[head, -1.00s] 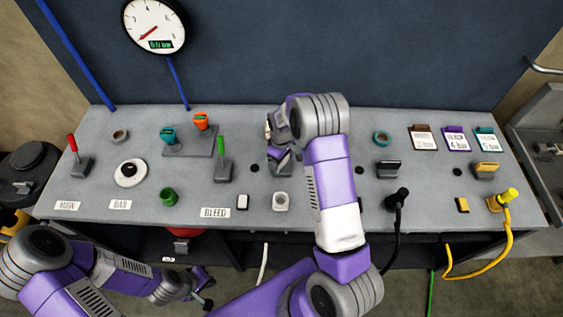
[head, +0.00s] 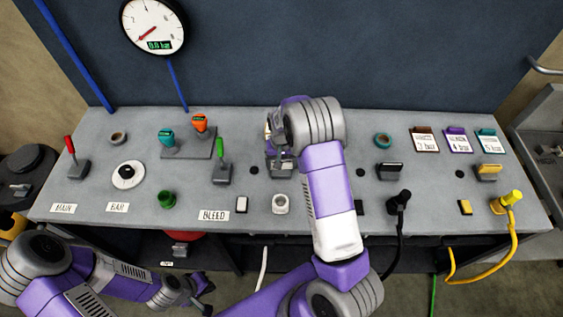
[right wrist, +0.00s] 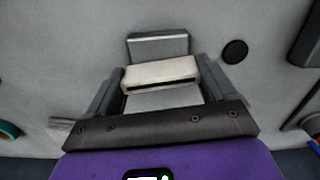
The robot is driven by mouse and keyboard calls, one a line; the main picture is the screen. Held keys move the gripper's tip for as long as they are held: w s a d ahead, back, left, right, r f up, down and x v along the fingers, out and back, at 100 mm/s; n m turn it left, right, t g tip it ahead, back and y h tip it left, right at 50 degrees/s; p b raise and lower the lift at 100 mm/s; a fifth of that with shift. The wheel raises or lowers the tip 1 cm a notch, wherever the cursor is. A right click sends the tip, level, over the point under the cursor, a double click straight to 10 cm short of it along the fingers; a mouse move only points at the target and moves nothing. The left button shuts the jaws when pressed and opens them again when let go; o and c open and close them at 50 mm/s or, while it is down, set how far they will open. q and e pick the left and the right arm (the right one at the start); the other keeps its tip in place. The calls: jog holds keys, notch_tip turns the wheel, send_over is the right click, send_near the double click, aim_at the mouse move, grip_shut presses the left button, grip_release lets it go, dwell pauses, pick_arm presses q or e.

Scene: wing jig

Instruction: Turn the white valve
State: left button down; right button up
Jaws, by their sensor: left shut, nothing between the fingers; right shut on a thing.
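The white valve (right wrist: 160,72) shows in the right wrist view as a white bar handle, slightly tilted in the picture, over a grey base. My right gripper (right wrist: 160,82) has a finger at each end of this handle and is shut on it. In the head view my right gripper (head: 279,140) is over the bench and hides most of the valve; part of the grey base shows below it. My left gripper (head: 200,300) is low in front of the bench, shut and empty.
A green lever (head: 219,150) stands left of my right gripper. A black valve (head: 389,171) and a yellow valve (head: 487,172) sit to the right. A white socket (head: 280,204) is nearer the front edge. A round gauge (head: 153,25) is at the upper left.

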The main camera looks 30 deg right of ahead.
jog(key=shift+d+r+m, duration=0.1)
jog(key=shift+r+m, duration=0.05)
jog(key=shift+m, duration=0.55)
jog(key=o, duration=0.8)
jog(key=shift+o, duration=0.2)
notch_tip(320, 180, up, 8)
jog(key=shift+f, duration=0.2)
